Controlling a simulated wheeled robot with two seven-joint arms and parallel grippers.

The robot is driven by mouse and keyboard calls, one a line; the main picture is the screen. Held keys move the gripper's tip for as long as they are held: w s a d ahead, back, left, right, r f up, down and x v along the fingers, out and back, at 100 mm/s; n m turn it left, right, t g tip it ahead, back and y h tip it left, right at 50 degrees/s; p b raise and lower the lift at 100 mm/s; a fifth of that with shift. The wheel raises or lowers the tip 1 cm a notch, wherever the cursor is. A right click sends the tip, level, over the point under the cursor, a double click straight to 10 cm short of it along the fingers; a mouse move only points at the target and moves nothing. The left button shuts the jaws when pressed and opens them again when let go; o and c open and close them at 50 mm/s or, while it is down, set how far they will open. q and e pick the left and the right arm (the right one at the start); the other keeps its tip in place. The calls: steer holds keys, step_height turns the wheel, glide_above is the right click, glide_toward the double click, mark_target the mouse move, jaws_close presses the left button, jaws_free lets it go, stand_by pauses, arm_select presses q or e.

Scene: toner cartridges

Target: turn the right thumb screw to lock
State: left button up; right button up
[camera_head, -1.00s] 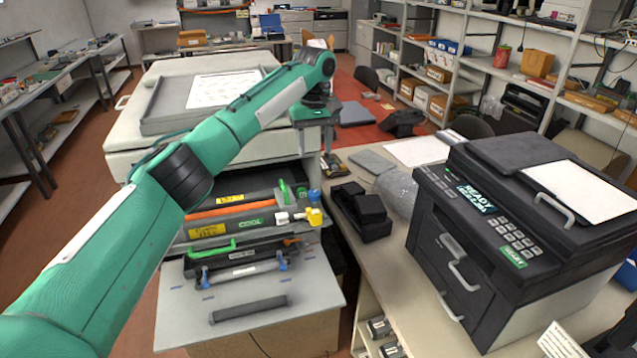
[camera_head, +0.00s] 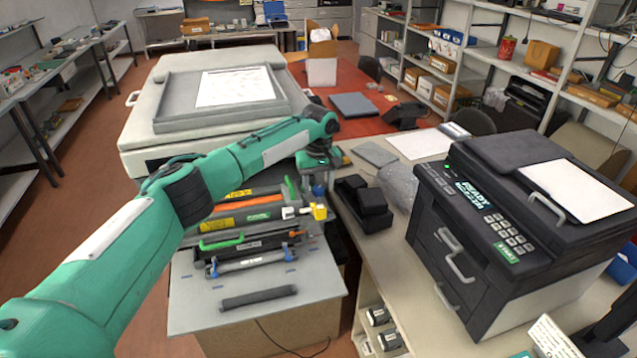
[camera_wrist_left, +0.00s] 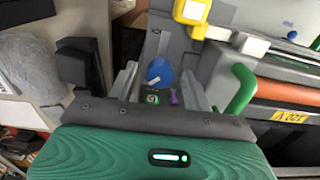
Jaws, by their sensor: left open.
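The blue thumb screw (camera_wrist_left: 160,72) shows in the left wrist view as a round knob between the two fingers of my left gripper (camera_wrist_left: 160,85). The fingers are apart, with a gap visible on both sides of the knob. My right gripper is not in view.
Green handles (camera_wrist_left: 238,88) and an orange bar (camera_wrist_left: 283,93) lie beside the gripper. A black boxy object (camera_head: 365,203) stands close on the right-hand table. A cartridge unit (camera_head: 247,252) and a grey bar (camera_head: 259,298) lie on the open front panel. A black printer (camera_head: 480,260) stands right.

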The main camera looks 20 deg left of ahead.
arm_select(q)
steer(key=shift+c, duration=0.7)
steer(key=c, duration=0.8)
steer(key=shift+r, duration=0.1)
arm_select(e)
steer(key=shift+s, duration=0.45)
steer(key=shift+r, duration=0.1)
arm_select(q)
steer(key=m+p, duration=0.2)
steer(key=m, duration=0.1)
steer(key=m+p, duration=0.1)
steer(key=m, duration=0.4)
steer(key=m+p, duration=0.1)
steer(key=m, duration=0.4)
steer(key=shift+m, duration=2.4)
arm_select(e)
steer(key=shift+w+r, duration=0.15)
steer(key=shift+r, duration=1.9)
